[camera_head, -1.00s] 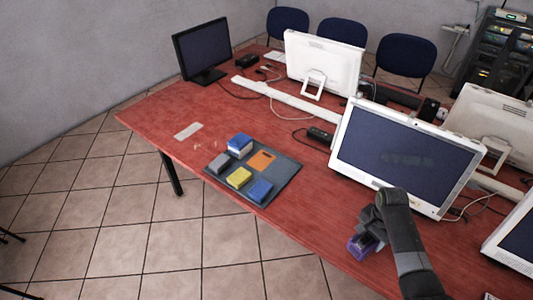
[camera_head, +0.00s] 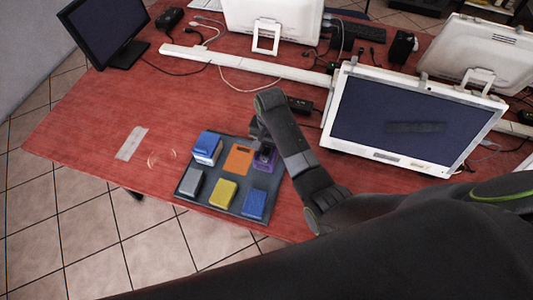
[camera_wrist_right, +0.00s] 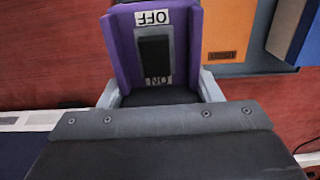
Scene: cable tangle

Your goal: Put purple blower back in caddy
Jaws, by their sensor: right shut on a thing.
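The purple blower (camera_head: 265,160) is at the right back part of the dark grey caddy (camera_head: 216,175), beside the orange piece (camera_head: 239,159). My right gripper (camera_head: 264,146) is shut on it from above. In the right wrist view the purple blower (camera_wrist_right: 154,48) sits between the pale fingers (camera_wrist_right: 157,90), its black switch and OFF and ON labels facing the camera. The gripper and arm cover part of it in the head view, so I cannot tell whether it touches the caddy. My left gripper is not in view.
The caddy also holds a blue-and-white box (camera_head: 207,148), a grey block (camera_head: 190,180), a yellow block (camera_head: 223,192) and a blue block (camera_head: 254,205). A white monitor (camera_head: 410,122) stands to the right. Red table (camera_head: 105,120) is mostly clear at left.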

